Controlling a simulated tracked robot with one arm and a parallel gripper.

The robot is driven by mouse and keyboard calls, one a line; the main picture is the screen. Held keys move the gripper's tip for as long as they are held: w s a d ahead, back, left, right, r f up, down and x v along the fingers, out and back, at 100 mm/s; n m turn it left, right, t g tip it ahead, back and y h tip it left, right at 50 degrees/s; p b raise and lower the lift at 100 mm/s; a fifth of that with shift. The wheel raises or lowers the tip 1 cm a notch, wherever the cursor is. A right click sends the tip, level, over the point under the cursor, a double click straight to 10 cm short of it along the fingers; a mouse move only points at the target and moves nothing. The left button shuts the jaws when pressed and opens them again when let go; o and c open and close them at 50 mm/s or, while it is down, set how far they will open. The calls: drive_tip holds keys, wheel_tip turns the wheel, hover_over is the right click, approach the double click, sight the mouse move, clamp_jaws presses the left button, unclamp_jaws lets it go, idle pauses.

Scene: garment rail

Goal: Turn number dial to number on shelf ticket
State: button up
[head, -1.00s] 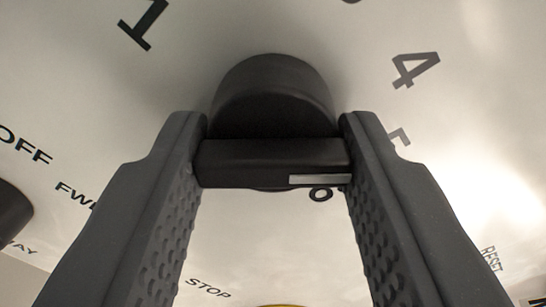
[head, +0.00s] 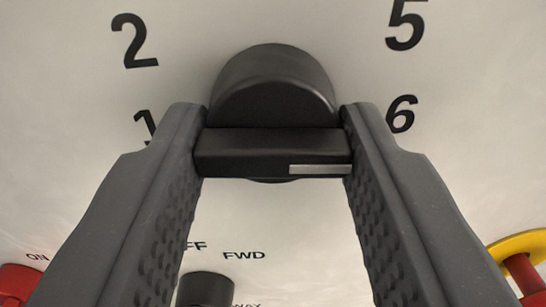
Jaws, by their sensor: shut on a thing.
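The number dial is a black round knob (head: 275,85) with a black grip bar (head: 245,152) across its front, on a pale panel. A pale strip (head: 320,169) marks the bar's right end. My gripper (head: 273,148) is shut on the bar, one finger at each end. Printed numbers show around the knob: 2 (head: 134,41) at upper left, 1 (head: 145,127) partly behind the left finger, 5 (head: 406,24) at upper right and 6 (head: 401,114) at right. Other numbers are out of view. The shelf ticket is not in view.
Below are a small black knob (head: 205,289) near the partly hidden OFF and FWD (head: 244,255) labels, and a red control (head: 18,283) under ON at lower left. A red button with a yellow collar (head: 520,245) stands at lower right, near my right finger.

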drive_tip(key=shift+m+p, duration=0.45)
drive_tip(key=shift+m, duration=1.05)
drive_tip(key=shift+o, duration=0.2)
drive_tip(key=o, duration=0.9)
drive_tip(key=shift+s, duration=0.1)
drive_tip(key=shift+s+d+b, duration=0.2)
drive_tip(key=shift+s+b, duration=1.95)
drive_tip(key=shift+s, duration=4.6)
